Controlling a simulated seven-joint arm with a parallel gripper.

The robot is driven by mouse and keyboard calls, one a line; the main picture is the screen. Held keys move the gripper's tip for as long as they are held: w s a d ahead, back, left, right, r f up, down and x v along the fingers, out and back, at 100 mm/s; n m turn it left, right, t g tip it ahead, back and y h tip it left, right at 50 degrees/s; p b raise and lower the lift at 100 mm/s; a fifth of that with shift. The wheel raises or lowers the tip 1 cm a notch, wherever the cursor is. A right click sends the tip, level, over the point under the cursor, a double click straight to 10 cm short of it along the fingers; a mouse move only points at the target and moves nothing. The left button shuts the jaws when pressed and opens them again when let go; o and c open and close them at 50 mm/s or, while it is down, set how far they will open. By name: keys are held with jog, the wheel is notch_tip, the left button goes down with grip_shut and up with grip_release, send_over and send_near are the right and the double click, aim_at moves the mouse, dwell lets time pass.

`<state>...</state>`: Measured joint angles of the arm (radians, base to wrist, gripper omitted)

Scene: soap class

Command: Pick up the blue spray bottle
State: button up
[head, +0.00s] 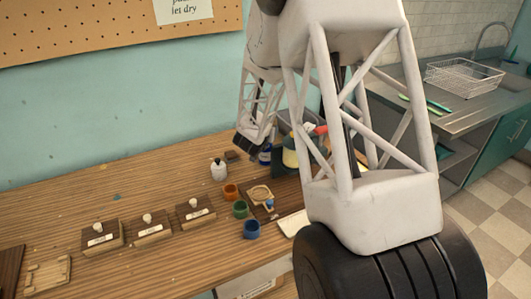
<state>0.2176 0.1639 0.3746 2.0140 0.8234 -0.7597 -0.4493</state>
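A small blue bottle (265,156) with a pale patch stands toward the back of the wooden bench, just right of my gripper. Its upper part is hidden behind my arm, so I cannot tell whether it has a spray head. My gripper (247,146) is a dark shape at the end of the white lattice arm, over the back of the bench. It appears close to the blue bottle, but I cannot tell whether they touch. Its fingers are too small and dark to show whether they are open or shut.
A bottle with a yellowish body (290,157) and a red-orange part (320,130) stand partly behind my arm. A white bottle (218,169), small coloured pots (240,209) and knobbed wooden blocks (150,231) stand leftward. A sink counter lies right.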

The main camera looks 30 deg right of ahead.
jog(key=shift+w+d, duration=0.1)
jog(key=shift+c, duration=0.3)
grip_shut()
dwell(0.4)
